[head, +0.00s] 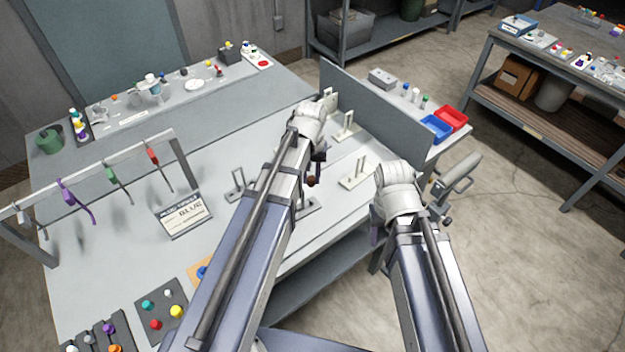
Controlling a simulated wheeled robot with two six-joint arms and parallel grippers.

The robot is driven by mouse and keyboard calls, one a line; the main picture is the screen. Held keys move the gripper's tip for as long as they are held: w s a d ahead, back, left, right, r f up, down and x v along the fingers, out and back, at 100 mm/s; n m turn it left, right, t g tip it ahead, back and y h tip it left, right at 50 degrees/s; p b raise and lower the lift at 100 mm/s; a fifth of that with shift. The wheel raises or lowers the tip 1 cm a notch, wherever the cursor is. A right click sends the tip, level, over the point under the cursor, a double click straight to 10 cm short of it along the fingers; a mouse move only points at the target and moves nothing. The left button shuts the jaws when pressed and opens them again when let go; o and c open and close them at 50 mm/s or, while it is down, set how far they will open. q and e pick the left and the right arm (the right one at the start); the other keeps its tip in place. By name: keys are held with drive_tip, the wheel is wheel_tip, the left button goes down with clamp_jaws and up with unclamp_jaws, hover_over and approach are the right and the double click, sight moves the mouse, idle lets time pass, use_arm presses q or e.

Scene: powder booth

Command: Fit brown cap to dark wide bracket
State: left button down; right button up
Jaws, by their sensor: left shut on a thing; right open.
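My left gripper (316,174) reaches over the middle of the table and is shut on a small dark brown piece, seemingly the brown cap (313,181); my arm hides much of the grip. Grey brackets stand on the table: one (238,188) left of my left arm, another (306,208) partly hidden behind that arm. I cannot tell which is the dark wide one. The held cap is apart from the left bracket. My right gripper (376,237) is open near the table's right edge, mostly hidden by its own wrist.
Pale brackets (357,179) (346,131) stand right of my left gripper. A grey upright panel (375,108) borders the table, with blue (435,128) and red (452,118) bins beyond. A rail with hanging coloured hooks (112,176) and a sign (184,213) stand at left.

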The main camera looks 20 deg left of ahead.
sight(311, 200)
use_arm(q)
drive_tip(key=shift+s+f+b, duration=0.2)
drive_tip(key=shift+f+b, duration=0.1)
drive_tip(key=shift+f, duration=0.1)
drive_tip(key=shift+w+f+b, duration=0.2)
drive_tip(key=shift+f+b, duration=1.15)
drive_tip(key=shift+f+b, duration=1.95)
drive_tip(key=shift+f+b, duration=1.15)
drive_tip(key=c, duration=0.6)
unclamp_jaws()
